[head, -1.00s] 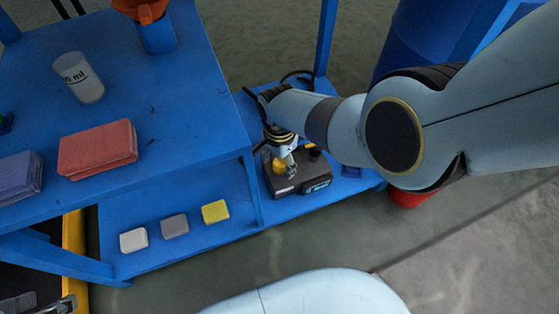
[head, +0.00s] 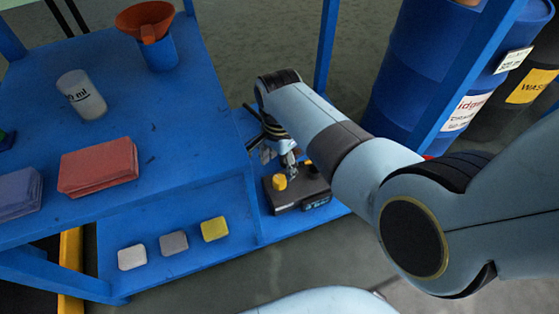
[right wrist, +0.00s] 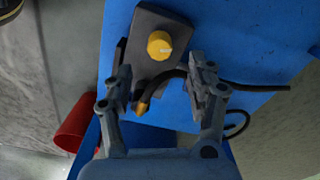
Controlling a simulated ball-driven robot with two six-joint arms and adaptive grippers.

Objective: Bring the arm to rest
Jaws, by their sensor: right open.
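My right arm reaches in from the right in the head view, and its gripper (head: 287,158) is above the dark box with a yellow knob (head: 290,192) on the low blue shelf. In the right wrist view the two fingers of this gripper (right wrist: 160,90) are apart with nothing held between them. The yellow knob (right wrist: 160,45) shows beyond the fingertips, apart from them. A black cable (right wrist: 255,87) runs behind the right finger. My left gripper is not in view.
The upper blue table (head: 190,110) carries a white cup (head: 82,95), an orange funnel (head: 147,20) and red cloths (head: 97,167). Small white, grey and yellow blocks (head: 214,229) lie on the low shelf. A red bucket (right wrist: 75,125) is on the floor.

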